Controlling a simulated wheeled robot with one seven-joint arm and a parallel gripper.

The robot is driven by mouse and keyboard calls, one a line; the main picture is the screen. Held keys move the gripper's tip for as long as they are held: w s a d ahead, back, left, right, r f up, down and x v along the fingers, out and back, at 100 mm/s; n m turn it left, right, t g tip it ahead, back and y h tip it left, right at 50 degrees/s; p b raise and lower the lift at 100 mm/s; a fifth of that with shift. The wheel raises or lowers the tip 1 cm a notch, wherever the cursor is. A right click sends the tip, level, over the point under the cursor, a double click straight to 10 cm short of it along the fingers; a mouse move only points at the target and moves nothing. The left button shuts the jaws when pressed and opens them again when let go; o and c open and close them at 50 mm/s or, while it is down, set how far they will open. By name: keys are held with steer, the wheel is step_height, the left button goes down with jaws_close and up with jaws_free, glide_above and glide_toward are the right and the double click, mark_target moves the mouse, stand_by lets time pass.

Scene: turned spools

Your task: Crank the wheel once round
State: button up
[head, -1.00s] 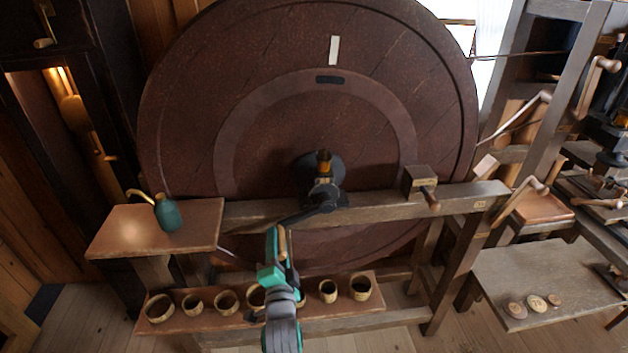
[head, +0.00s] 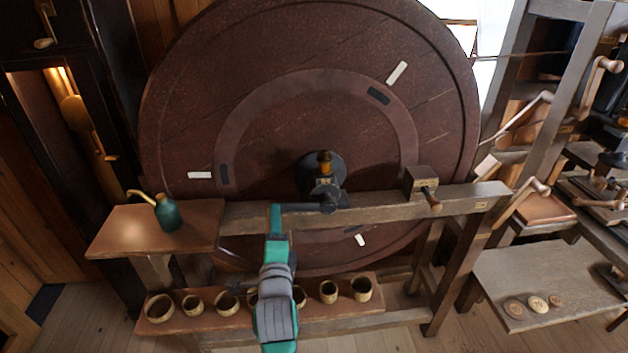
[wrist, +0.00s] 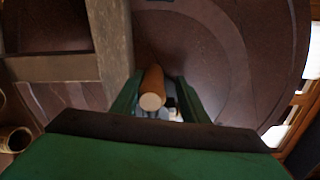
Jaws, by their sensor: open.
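The big dark red-brown wheel (head: 270,60) stands upright behind a wooden beam. White marks show on its face at upper right (head: 397,73), left (head: 200,175) and bottom (head: 361,240). A dark crank arm (head: 300,207) reaches left from the hub, nearly level. My gripper (head: 276,210) is at the arm's left end and hides the handle in the head view. In the wrist view the round wooden crank handle (wrist: 152,99) lies between the two green fingers of my gripper (wrist: 158,85). The jaws are open around it; contact cannot be told.
A shelf (head: 130,230) at left bears a teal oil can (head: 168,212). A lower shelf (head: 210,308) holds several wooden rings. A wooden block with a peg (head: 422,184) sits on the beam (head: 380,204). At right is a bench (head: 540,275) with round tokens.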

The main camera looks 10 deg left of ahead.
steer(key=shift+s+a+r+m, duration=0.1)
steer(key=shift+r+m, duration=0.2)
steer(key=shift+r, duration=0.35)
steer(key=r+m, duration=0.1)
steer(key=d+r+m, duration=0.1)
steer(key=r, duration=0.1)
steer(key=shift+d+r, duration=0.1)
steer(key=shift+r, duration=0.05)
steer(key=w+d+r+m, duration=0.2)
steer(key=d+r+m, duration=0.5)
steer(key=d+m, duration=0.2)
steer(key=shift+w+r+m, duration=0.35)
steer(key=shift+m, duration=0.25)
steer(key=shift+a, duration=0.1)
steer(key=shift+s, duration=0.1)
